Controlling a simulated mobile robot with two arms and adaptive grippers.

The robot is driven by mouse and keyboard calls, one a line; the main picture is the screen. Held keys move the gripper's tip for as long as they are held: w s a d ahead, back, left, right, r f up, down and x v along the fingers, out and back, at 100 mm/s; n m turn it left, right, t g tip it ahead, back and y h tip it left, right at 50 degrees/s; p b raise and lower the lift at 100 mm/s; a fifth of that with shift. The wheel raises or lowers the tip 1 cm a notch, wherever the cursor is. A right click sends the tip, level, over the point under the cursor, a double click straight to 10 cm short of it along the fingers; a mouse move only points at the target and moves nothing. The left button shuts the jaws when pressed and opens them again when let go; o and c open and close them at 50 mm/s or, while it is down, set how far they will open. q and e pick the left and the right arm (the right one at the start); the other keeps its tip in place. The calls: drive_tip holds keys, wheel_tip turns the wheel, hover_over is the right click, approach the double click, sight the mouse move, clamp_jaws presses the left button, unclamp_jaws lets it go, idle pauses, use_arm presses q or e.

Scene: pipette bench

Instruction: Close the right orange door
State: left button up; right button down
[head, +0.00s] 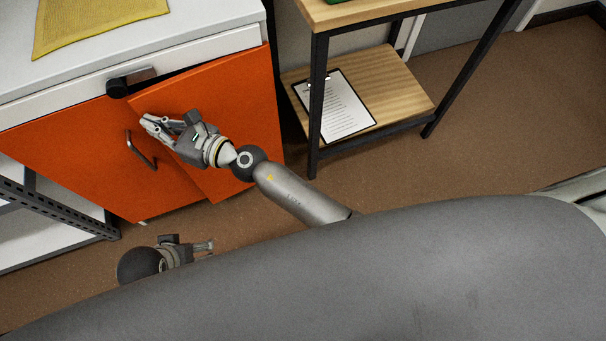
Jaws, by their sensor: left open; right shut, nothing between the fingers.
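The right orange door (248,105) of the white-topped cabinet stands ajar, with a dark gap along its top edge. Its free edge is on the left, overlapping the left orange door (70,150) in the picture. My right gripper (147,122) is shut and empty in front of the right door, near its free edge; I cannot tell whether it touches the door. It hides part of the door, and no handle shows on that door. My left gripper (208,247) is open and empty, low over the floor in front of the cabinet.
A dark handle (140,152) is on the left door. A dark grey fitting (130,82) sits at the cabinet's top front edge. A wooden shelf table (395,85) with a clipboard (335,105) stands to the right. A metal rack (60,210) is at left. Brown floor lies between.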

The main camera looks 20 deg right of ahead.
sight(158, 114)
drive_tip(key=w, duration=0.4)
drive_tip(key=shift+a+r+b, duration=0.15)
drive_tip(key=shift+a+b, duration=0.15)
drive_tip(key=shift+a, duration=0.05)
use_arm(q)
drive_tip(key=v, duration=0.3)
drive_tip(key=shift+r, duration=0.15)
use_arm(e)
drive_tip(key=shift+r, duration=0.25)
use_arm(q)
drive_tip(key=shift+s, duration=0.15)
use_arm(e)
drive_tip(key=shift+d+f, duration=0.1)
